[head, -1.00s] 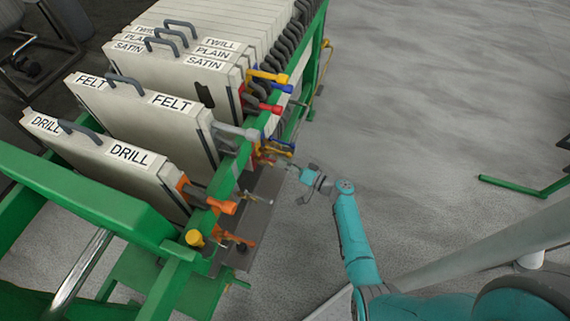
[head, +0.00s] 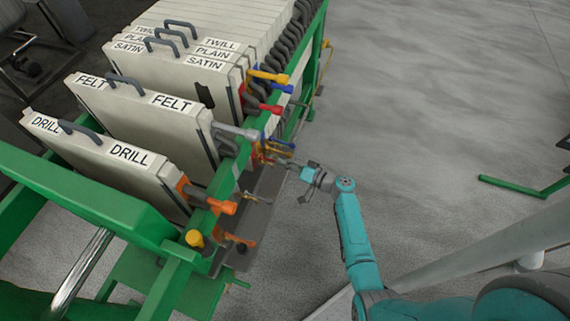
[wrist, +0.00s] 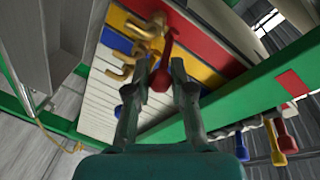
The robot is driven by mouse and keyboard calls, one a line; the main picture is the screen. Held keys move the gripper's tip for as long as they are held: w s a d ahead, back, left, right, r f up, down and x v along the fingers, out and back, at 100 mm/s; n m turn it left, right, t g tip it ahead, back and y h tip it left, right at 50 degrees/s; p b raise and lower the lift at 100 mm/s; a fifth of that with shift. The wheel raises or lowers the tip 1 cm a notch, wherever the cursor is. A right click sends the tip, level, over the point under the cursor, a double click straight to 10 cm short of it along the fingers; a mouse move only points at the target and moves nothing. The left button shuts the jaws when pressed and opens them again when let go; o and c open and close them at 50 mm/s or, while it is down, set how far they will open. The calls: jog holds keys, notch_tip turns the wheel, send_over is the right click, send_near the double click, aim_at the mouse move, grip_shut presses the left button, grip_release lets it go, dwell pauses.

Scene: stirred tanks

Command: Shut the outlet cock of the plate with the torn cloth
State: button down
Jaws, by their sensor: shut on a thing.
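The satin plate (head: 228,82) stands in the rack in the head view, with a dark ragged patch (head: 205,95) on its near face that looks like a tear in the cloth. A red handle (head: 271,109) sticks out at its rack-side edge. In the wrist view, my gripper (wrist: 163,82) is shut on a red cock lever (wrist: 167,48), its fingers on either side of the lever's end. Brass-yellow cocks (wrist: 124,72) sit just left of the lever. In the head view my gripper (head: 293,167) is at the rack's lower side, where the lever's grip is too small to make out.
The felt plate (head: 160,112) and drill plate (head: 110,160) stand nearer, with their own handles. A green rail (wrist: 235,100) runs close to the right of my gripper in the wrist view, with coloured handles (wrist: 285,138) beyond.

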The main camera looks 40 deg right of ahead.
notch_tip(320, 180, up, 2)
jog(key=shift+w+a+r+n+g+h, duration=0.15)
jog(key=shift+g+h, duration=0.2)
jog(key=shift+g, duration=0.25)
jog(key=shift+d+r+n+g+h, duration=0.15)
jog(key=shift+g+h, duration=0.2)
jog(key=shift+g, duration=0.25)
jog(key=shift+w+a+r+g+h, duration=0.2)
jog(key=shift+r+g+h, duration=0.15)
jog(key=shift+g, duration=0.2)
jog(key=shift+w+a+r+g+h, duration=0.15)
jog(key=shift+r+g+h, duration=0.1)
jog(key=shift+r+g, duration=0.25)
jog(key=shift+w+a+r+n+g+h, duration=0.2)
jog(key=shift+r+g+h, duration=0.1)
jog(key=shift+r+g, duration=0.15)
jog(key=shift+w+a+r+n+g+h, duration=0.1)
jog(key=shift+w+r+g+h, duration=0.15)
jog(key=shift+g, duration=0.25)
jog(key=shift+w+a+r+g+h, duration=0.35)
jog(key=shift+r+g+h, duration=0.2)
jog(key=shift+g, duration=0.35)
jog(key=shift+w+a+r, duration=0.15)
jog(key=shift+w+r, duration=0.1)
jog(key=shift+w, duration=0.1)
jog(key=c, duration=1)
grip_release()
